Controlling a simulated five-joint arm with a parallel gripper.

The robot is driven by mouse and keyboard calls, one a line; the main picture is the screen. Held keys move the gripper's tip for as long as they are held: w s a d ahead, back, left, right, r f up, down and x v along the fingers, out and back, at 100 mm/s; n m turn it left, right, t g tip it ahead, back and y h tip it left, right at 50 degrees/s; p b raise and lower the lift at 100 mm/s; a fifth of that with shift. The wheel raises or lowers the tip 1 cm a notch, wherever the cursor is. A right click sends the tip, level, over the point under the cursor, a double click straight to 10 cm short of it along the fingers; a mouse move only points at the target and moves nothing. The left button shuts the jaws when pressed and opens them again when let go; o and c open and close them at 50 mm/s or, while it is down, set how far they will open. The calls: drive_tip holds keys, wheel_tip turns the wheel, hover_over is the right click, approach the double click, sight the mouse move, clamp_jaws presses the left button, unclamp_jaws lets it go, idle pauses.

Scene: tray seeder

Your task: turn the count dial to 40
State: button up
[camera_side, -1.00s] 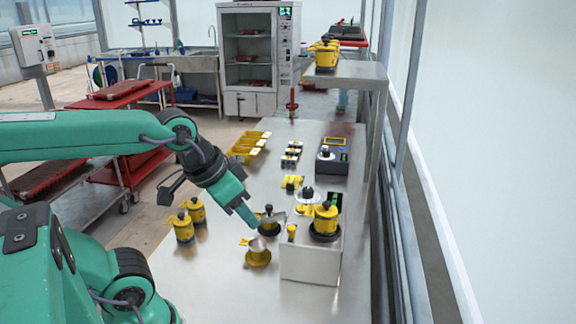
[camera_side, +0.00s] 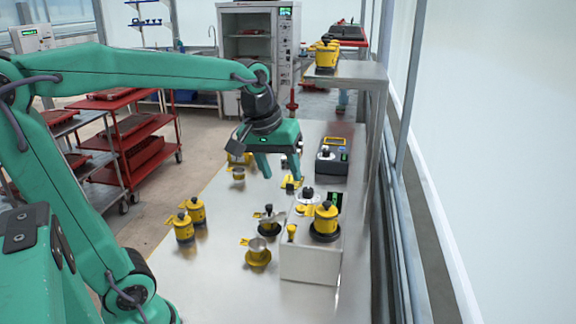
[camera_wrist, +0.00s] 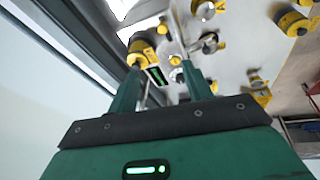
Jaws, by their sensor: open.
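A black knob on a round pale plate (camera_side: 306,196), likely the count dial, sits on top of the steel seeder box (camera_side: 309,262), beside a small green-lit display (camera_side: 335,200). Its marks are too small to read. My gripper (camera_side: 279,170) is open and empty, pointing down above the table, behind the knob in the side view and apart from it. In the wrist view, my gripper's fingers (camera_wrist: 160,73) are spread, with the green display (camera_wrist: 157,76) seen between them.
A yellow canister (camera_side: 326,219) stands on the seeder box next to the knob. A dark device with a yellow panel (camera_side: 335,158) stands farther back. Yellow cups and two yellow canisters (camera_side: 190,221) stand on the table. A steel shelf (camera_side: 345,72) rises at the right.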

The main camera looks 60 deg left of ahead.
drive_tip(key=w+a+f+n+g, duration=0.2)
drive_tip(key=w+a+n, duration=0.35)
drive_tip(key=w, duration=0.35)
drive_tip(key=n+g, duration=0.2)
drive_tip(key=n, duration=0.5)
hover_over(308, 189)
drive_tip(key=shift+m, duration=0.25)
wheel_tip(308, 189, down, 6)
drive_tip(key=shift+d+f, duration=0.1)
drive_tip(key=shift+f, duration=0.1)
drive_tip(key=shift+f, duration=3.9)
drive_tip(key=c, duration=1)
